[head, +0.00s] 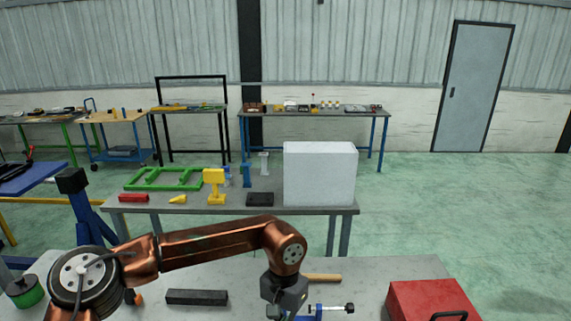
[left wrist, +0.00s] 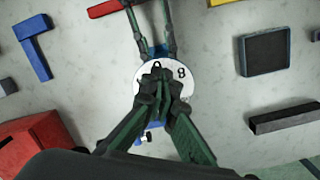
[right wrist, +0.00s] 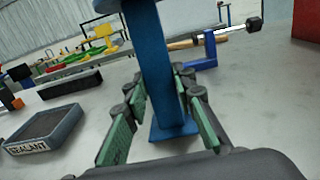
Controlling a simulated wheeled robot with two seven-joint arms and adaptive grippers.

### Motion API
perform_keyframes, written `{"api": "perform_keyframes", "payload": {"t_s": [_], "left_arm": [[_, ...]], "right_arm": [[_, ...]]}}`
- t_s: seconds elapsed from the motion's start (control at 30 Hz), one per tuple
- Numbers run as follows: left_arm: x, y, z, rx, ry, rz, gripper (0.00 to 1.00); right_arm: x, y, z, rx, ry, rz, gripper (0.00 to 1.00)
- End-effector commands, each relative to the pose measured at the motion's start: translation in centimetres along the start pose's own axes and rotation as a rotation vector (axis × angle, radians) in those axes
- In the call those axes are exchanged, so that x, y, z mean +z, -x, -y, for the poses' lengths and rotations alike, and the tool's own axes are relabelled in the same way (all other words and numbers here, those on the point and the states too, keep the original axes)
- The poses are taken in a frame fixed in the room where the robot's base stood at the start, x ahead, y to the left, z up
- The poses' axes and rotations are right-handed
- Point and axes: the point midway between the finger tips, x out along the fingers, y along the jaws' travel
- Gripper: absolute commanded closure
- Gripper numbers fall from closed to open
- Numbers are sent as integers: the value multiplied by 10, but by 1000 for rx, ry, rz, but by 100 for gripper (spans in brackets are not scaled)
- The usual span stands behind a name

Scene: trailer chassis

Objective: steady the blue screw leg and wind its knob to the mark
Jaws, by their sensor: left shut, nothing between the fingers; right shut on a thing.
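The blue screw leg (right wrist: 158,75) stands upright on its flat foot in the right wrist view. My right gripper (right wrist: 160,78) is shut on its column, one finger on each side. In the left wrist view the leg's top carries a white round dial (left wrist: 180,68) with black figures; an 8 is readable. My left gripper (left wrist: 160,82) is shut and empty over the middle of the dial, its fingertips together. The fingers hide the dial's centre, so I cannot tell whether they touch the knob, nor see the mark. The head view shows only my left arm and wrist.
A red box (head: 428,300) stands at the right of the table. A black bar (head: 197,297) lies to the left. A blue bracket with a rod (right wrist: 205,50) is behind the leg. A SEALANT tray (right wrist: 45,130) lies left of the leg. Bare table shows between them.

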Motion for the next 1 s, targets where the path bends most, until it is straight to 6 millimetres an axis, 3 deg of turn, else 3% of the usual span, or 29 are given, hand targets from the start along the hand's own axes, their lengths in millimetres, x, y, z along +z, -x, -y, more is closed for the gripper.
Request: {"api": "perform_keyframes", "payload": {"t_s": [1.0], "left_arm": [[-7, -1, 7, 1, 3, -6, 100]], "right_arm": [[-3, 2, -2, 5, 0, -6, 100]]}}
